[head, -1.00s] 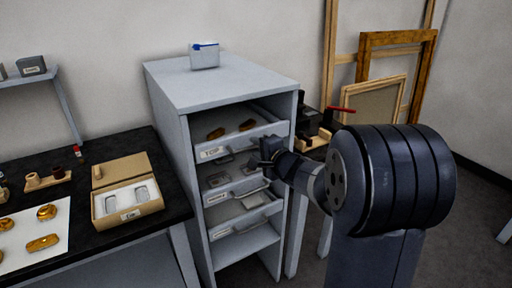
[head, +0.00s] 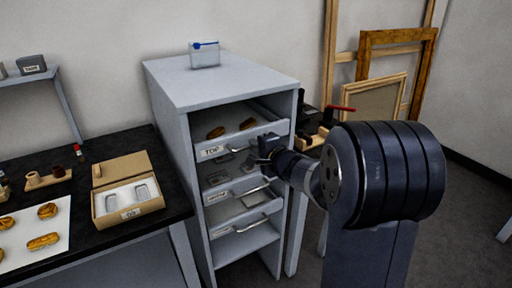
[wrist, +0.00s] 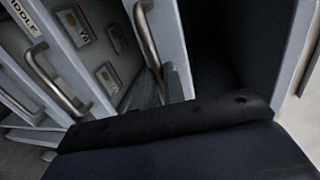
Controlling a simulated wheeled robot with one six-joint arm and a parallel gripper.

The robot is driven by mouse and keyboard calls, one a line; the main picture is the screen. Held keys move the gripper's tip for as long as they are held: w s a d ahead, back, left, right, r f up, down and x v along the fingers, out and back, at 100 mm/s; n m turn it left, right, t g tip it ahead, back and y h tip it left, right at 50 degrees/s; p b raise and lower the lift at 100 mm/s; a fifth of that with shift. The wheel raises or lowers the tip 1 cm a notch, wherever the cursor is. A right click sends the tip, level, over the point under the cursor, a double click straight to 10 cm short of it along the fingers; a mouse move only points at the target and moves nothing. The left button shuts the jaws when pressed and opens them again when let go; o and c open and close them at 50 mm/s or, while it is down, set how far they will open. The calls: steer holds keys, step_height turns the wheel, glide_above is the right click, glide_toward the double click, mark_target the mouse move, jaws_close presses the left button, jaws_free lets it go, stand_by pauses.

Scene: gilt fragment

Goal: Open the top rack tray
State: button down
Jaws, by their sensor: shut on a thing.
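The top rack tray (head: 236,143) has a pale grey front with a "TOP" label and holds two brown-gold pieces. It sits in the uppermost slot of the grey rack (head: 225,85). My gripper (head: 262,152) is at the right part of the tray's front. In the wrist view, the top tray's metal bar handle (wrist: 148,38) runs down into my gripper (wrist: 165,85), which is shut on it. The fingers are partly hidden behind my dark wrist housing. How far the tray stands out is hard to tell.
The middle tray (head: 236,191) and a lower tray (head: 240,233) sit below, with handles sticking out. A small box (head: 204,56) stands on the rack. A black table (head: 105,235) with an open carton (head: 128,200) is at left. Wooden frames (head: 375,100) lean at right.

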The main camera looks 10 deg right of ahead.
stand_by(0.3)
steer(key=f+b+v, duration=0.2)
steer(key=b+v, duration=0.2)
steer(key=v, duration=0.9)
steer(key=s+f+b+v, duration=0.1)
steer(key=f+b+v, duration=0.2)
steer(key=v, duration=0.9)
steer(key=shift+s+d+f+b, duration=0.2)
steer(key=shift+s+d+b, duration=0.1)
steer(key=shift+s+b, duration=0.15)
steer(key=c, duration=1.5)
jaws_free()
